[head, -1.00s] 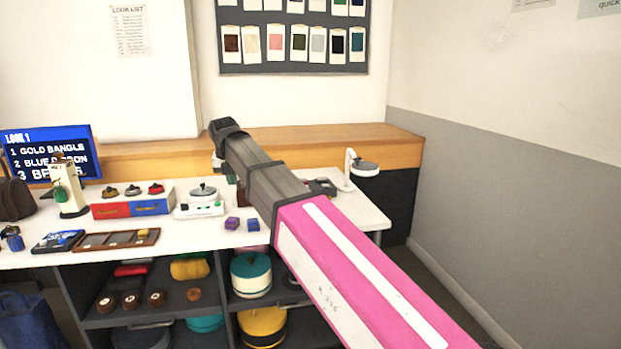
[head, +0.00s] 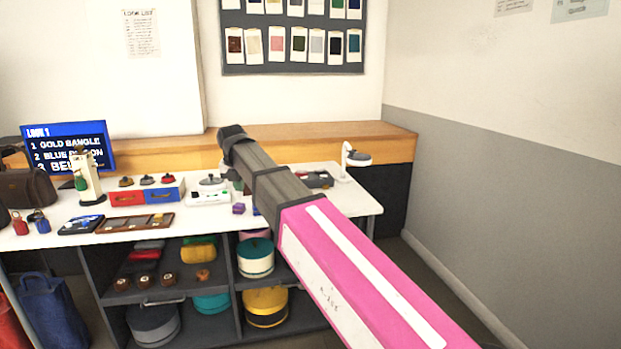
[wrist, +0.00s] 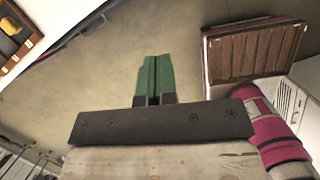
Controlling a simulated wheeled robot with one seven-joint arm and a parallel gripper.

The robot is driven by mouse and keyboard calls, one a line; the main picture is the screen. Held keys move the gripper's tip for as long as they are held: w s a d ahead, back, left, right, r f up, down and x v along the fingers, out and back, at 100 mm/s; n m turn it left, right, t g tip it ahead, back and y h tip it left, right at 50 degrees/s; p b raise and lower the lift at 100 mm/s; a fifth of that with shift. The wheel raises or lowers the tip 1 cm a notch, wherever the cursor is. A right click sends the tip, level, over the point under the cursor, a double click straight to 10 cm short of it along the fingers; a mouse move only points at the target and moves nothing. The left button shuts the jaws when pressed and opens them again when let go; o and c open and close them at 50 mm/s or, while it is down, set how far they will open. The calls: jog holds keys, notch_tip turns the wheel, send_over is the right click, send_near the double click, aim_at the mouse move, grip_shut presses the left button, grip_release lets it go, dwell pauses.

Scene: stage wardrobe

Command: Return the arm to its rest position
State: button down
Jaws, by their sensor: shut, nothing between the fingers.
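My arm, with its pink and grey links (head: 330,250), reaches from the lower right of the head view toward the table. My gripper (wrist: 153,75) does not show clearly in the head view. In the wrist view its two green fingers are together with nothing between them. They are over bare floor (wrist: 130,50), clear of the table.
Shelves below hold round boxes (head: 265,305). A blue bag (head: 52,310) stands at left. Floor by the right wall is clear.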

jog(key=s+d+f+m+g, duration=0.2)
jog(key=d+f+m, duration=1.5)
jog(key=d+f, duration=0.6)
jog(key=s+d+f+m, duration=0.6)
jog(key=d+f+m, duration=0.1)
jog(key=d+m, duration=0.2)
jog(key=s+d+f+m+g, duration=0.1)
jog(key=s+d+f+m, duration=0.5)
jog(key=d+m, duration=0.3)
jog(key=shift+s+d+f, duration=0.2)
jog(key=shift+d+f, duration=0.4)
jog(key=shift+d, duration=0.05)
